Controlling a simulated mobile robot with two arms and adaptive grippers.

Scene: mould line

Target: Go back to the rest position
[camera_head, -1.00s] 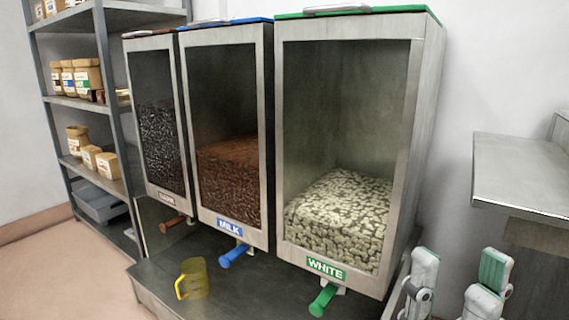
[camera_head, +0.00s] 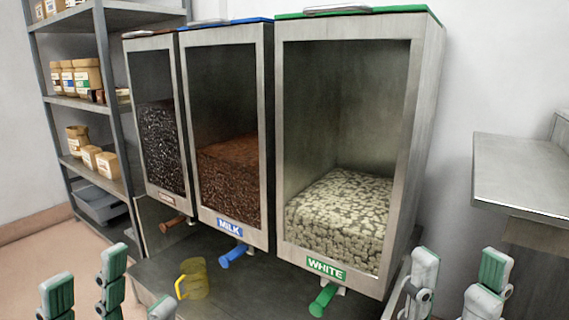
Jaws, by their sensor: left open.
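My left gripper (camera_head: 110,287) is at the bottom left, its grey and green fingers spread apart with nothing between them. My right gripper (camera_head: 457,278) is at the bottom right, in front of the white dispenser's right side. Its two visible fingers stand apart and hold nothing. The lower parts of both grippers are cut off by the picture's edge. A yellow see-through mug (camera_head: 194,279) stands upright on the dark stand (camera_head: 250,295), to the right of my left gripper and apart from it.
A dark dispenser (camera_head: 158,140), a MILK dispenser (camera_head: 229,215) and a WHITE dispenser (camera_head: 345,265) stand in a row with handles low in front. A metal table (camera_head: 520,170) is at the right.

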